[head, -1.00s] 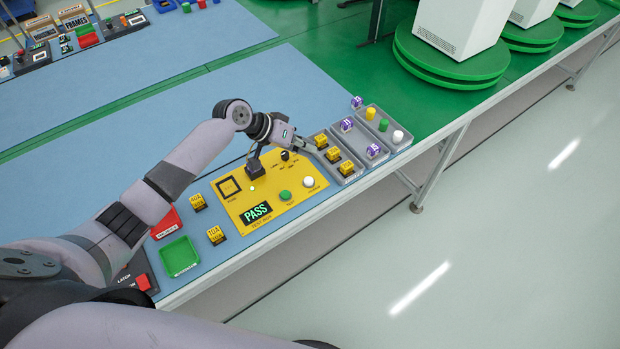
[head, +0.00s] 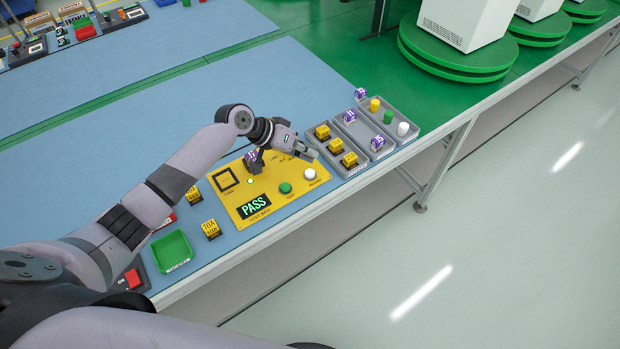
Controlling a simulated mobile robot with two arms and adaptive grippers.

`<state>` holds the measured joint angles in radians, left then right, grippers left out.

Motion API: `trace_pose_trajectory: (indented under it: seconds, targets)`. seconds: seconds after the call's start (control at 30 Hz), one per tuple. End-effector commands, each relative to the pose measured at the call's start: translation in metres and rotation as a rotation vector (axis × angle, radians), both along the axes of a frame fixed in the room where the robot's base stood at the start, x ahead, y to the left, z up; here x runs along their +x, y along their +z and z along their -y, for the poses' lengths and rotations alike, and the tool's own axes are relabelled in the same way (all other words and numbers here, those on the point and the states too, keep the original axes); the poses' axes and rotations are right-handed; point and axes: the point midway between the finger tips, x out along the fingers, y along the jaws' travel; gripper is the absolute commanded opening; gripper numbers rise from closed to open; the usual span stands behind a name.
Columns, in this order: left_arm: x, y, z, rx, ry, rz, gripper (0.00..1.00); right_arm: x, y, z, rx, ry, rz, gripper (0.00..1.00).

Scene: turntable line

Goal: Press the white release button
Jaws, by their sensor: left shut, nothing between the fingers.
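The white button (head: 310,174) stands on the right part of the yellow test box (head: 233,205), beside a green button (head: 285,188). My left gripper (head: 313,156) is shut and empty. Its fingertips are just behind the white button in the picture, seemingly a little above the panel; I cannot tell the exact height, and no contact shows. The box's display (head: 254,206) reads PASS. A purple block (head: 251,158) shows at the back of the box, partly covered by a dark part. My left wrist hides some of the box's back edge. My right gripper is not in view.
Grey trays (head: 345,165) with yellow, purple and other small pieces stand right of the box. A green tray (head: 173,252), yellow blocks (head: 211,229) and a red switch (head: 132,278) lie to the left. The blue table behind is mostly clear.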

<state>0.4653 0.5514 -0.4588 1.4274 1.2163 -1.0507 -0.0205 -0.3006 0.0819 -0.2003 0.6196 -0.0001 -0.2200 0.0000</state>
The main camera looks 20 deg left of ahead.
Motion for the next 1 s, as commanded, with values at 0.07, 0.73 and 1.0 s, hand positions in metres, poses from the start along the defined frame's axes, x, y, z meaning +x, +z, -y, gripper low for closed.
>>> trace_pose_trajectory:
  seconds: [0.07, 0.73, 1.0]
  targets:
    - [0.000, -0.016, 0.000, 0.000, 0.001, -0.001, 0.00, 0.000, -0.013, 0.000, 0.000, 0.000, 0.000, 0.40]
    - [0.000, -0.029, 0.000, 0.000, -0.001, 0.001, 0.00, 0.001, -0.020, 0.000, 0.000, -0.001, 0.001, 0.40]
    - [0.000, -0.029, 0.000, 0.000, -0.001, 0.001, 0.00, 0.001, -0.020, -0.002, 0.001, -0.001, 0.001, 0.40]
